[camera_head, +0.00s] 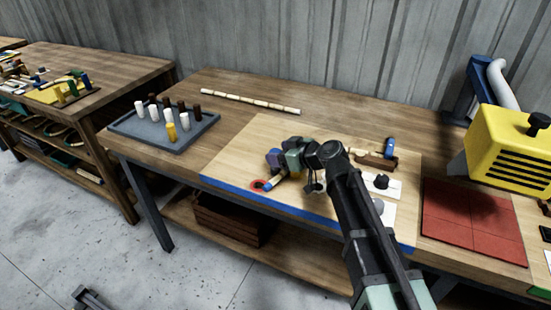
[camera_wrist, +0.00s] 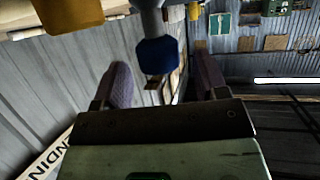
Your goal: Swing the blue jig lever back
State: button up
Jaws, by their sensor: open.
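The blue jig lever end shows in the wrist view as a dark blue knob (camera_wrist: 158,56) on a grey shaft. It sits between my gripper's two spread fingers (camera_wrist: 160,72), with visible gaps on both sides. In the head view my gripper (camera_head: 278,158) is low over the pale board, pointing left, beside the red ring (camera_head: 260,185). The lever's base and much of the jig are hidden behind my gripper and arm there. A rattan piece with a blue band (camera_head: 267,187) lies at the ring. My gripper is open and holds nothing.
A grey tray (camera_head: 125,127) with white, brown and yellow pegs stands at the left. A long rattan pole (camera_head: 250,102) lies at the back. A brown block (camera_head: 376,162) with a blue piece (camera_head: 389,146), a red mat (camera_head: 470,222) and a yellow machine (camera_head: 505,150) are at the right.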

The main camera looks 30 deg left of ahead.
jog(key=shift+x, duration=1.05)
jog(key=shift+c, duration=0.2)
jog(key=c, duration=1.2)
jog(key=shift+w, duration=0.1)
grip_shut()
